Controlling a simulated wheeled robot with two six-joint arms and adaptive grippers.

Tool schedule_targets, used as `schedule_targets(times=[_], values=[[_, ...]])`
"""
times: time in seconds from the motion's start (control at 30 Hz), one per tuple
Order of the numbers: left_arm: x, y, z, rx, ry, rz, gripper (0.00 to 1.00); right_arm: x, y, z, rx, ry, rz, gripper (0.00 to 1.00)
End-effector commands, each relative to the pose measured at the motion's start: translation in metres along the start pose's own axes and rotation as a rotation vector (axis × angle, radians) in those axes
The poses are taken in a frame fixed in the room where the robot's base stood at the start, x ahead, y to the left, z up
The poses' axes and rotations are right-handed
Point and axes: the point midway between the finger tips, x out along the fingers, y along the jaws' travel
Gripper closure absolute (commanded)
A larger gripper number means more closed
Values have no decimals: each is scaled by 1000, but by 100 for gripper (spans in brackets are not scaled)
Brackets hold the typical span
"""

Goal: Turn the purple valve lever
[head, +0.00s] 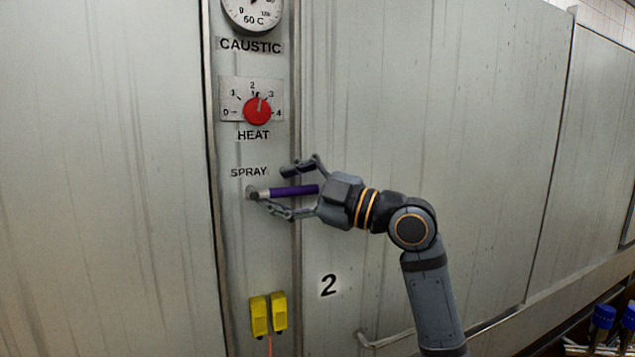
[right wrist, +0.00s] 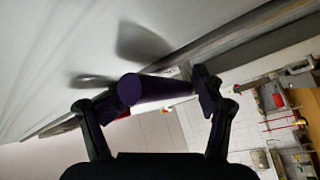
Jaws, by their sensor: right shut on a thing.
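The purple valve lever (head: 296,190) sticks out to the right from a metal pivot (head: 252,193) under the SPRAY label on the panel strip. It lies nearly level. My right gripper (head: 281,190) reaches in from the right, with one finger above the lever and one below, and is shut on it. In the right wrist view the lever's round purple end (right wrist: 131,89) faces the camera between the two fingers (right wrist: 146,92). My left gripper is not in view.
Above the lever are a red HEAT knob (head: 257,111) and a CAUSTIC gauge (head: 252,10). Below hang two yellow blocks (head: 259,315). A bent metal handle (head: 385,338) is low on the wall. Blue-capped items (head: 603,316) stand at lower right. The wall left of the strip is bare.

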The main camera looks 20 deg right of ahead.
Motion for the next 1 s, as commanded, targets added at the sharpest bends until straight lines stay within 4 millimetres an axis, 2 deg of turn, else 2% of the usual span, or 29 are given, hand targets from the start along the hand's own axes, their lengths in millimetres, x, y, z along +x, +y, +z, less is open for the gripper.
schedule_targets(times=[0.03, 0.27, 0.37, 0.43, 0.67, 1.0], values=[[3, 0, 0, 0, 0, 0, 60, -6, 7, -9, -13, 17, 21, 57], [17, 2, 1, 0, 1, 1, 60, -24, 12, -10, -17, 12, 22, 58], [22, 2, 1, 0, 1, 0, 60, -32, 14, -10, -17, 9, 22, 54], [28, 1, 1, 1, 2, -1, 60, -37, 15, -10, -17, 9, 22, 61], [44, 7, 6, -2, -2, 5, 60, -55, 18, -11, -14, 6, 17, 61], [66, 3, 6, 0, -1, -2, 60, -80, 26, -14, -11, 4, 16, 61]])
